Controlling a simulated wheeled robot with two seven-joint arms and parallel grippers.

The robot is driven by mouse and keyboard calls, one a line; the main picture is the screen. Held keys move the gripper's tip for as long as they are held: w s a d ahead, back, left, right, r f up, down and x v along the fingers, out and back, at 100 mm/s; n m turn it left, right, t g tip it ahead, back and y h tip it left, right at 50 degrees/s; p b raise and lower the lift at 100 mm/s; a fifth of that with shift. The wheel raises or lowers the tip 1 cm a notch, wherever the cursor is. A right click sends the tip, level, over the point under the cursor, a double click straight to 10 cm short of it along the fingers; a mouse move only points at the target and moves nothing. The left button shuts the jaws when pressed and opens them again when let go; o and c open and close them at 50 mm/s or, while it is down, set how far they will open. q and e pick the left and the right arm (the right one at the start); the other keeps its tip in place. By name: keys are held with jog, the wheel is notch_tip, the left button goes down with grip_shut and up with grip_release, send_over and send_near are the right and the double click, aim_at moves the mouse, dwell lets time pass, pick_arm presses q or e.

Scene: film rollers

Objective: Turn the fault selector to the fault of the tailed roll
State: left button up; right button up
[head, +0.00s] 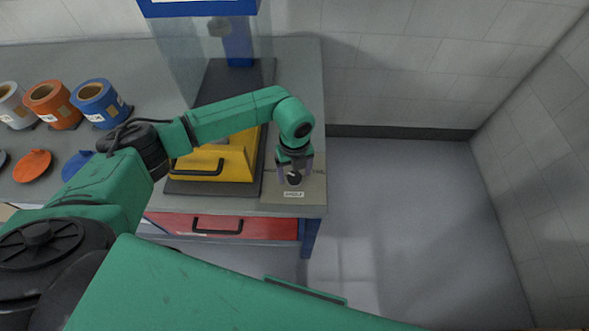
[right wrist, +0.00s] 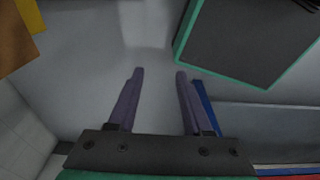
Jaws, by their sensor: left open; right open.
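The fault selector (head: 293,178) is a small dark knob on a grey plate at the front right corner of the bench, with a white label in front of it. My left gripper (head: 294,174) points down over the knob, its open fingers on either side of it; I cannot tell whether they touch it. Three rolls stand at the back left: a white one (head: 14,105), an orange one (head: 53,104) and a blue one (head: 99,102). No tail is clear on any of them at this size. My right gripper (right wrist: 160,75) is open and empty in the right wrist view, above the floor.
A yellow box with a black handle (head: 215,162) stands left of the selector, below a clear-walled machine with a blue top (head: 202,8). An orange disc (head: 32,166) and a blue disc (head: 76,165) lie before the rolls. A red drawer (head: 240,227) is under the bench. Floor at right is clear.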

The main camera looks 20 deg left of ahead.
pick_arm(q)
jog(key=shift+c, duration=0.3)
jog(key=shift+f, duration=0.1)
grip_shut()
pick_arm(e)
jog(key=shift+s+f, duration=0.1)
jog(key=shift+s, duration=0.75)
jog(key=shift+f, duration=0.1)
